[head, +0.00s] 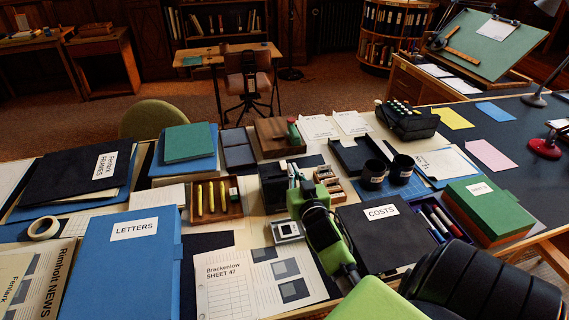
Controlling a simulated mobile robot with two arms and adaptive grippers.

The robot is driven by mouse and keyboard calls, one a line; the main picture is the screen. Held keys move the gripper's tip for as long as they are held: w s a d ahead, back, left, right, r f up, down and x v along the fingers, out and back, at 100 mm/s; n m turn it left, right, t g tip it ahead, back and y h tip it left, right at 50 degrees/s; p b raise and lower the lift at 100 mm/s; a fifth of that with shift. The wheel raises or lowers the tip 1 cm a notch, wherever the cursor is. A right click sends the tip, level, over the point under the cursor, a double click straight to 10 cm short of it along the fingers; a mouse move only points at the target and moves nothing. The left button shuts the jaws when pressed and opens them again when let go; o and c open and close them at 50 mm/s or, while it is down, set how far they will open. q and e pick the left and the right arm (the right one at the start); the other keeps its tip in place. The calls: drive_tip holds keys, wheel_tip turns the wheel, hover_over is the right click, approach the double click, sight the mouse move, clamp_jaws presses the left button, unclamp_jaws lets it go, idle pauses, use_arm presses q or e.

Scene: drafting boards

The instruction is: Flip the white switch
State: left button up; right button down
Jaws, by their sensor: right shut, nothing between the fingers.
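A small white switch (286,229) with a grey square face lies on the desk, left of my green right arm. My right gripper (295,173) reaches in from the lower right with its fingers pointing away from me, beyond the switch. Its fingers are together and hold nothing. The fingers look apart from the switch, and the arm passes close to the right of it. My left gripper is not in view.
A black box (272,187) stands beside my right fingers. A pen tray (216,213), the blue LETTERS folder (125,275), the black COSTS folder (391,245) and two dark mugs (401,169) crowd the desk. Printed sheets (230,291) lie in front of the switch.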

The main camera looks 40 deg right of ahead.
drive_tip(key=shift+w, duration=0.15)
hover_over(284, 168)
drive_tip(key=shift+s+f+p, duration=0.3)
drive_tip(key=shift+f+p, duration=0.15)
drive_tip(key=shift+f, duration=0.05)
drive_tip(key=shift+w+f, duration=0.15)
drive_tip(key=shift+f, duration=0.9)
drive_tip(key=shift+w+f, duration=0.1)
drive_tip(key=shift+f, duration=0.9)
